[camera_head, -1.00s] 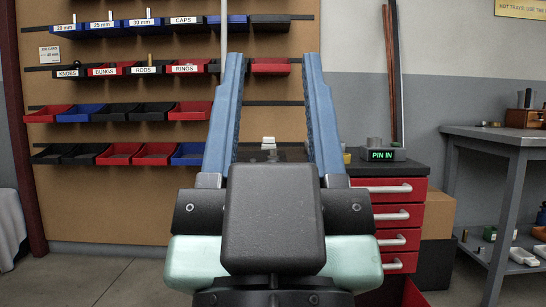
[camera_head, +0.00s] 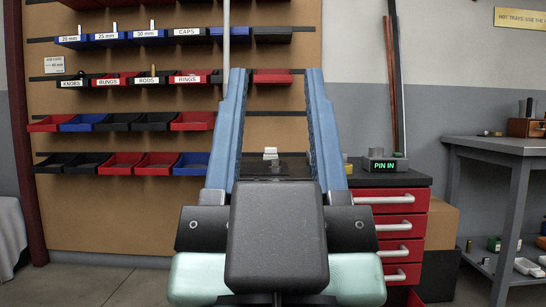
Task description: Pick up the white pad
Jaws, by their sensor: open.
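A small white object (camera_head: 270,154), which looks like the white pad, sits on a dark surface at the back of the bench, seen between my fingers. A little dark detail shows just below it, too small to make out. My gripper (camera_head: 276,76) is open, its two blue fingers wide apart and pointing away from me. Nothing is between the fingertips. The white object appears beyond the gripper; the exact distance is hard to tell. The gripper body hides the bench below it.
A red drawer cabinet (camera_head: 390,225) with a dark top stands to the right, carrying a "PIN IN" display box (camera_head: 385,165). A pegboard (camera_head: 120,215) with several rows of bins is behind at left. A grey table (camera_head: 500,152) stands far right.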

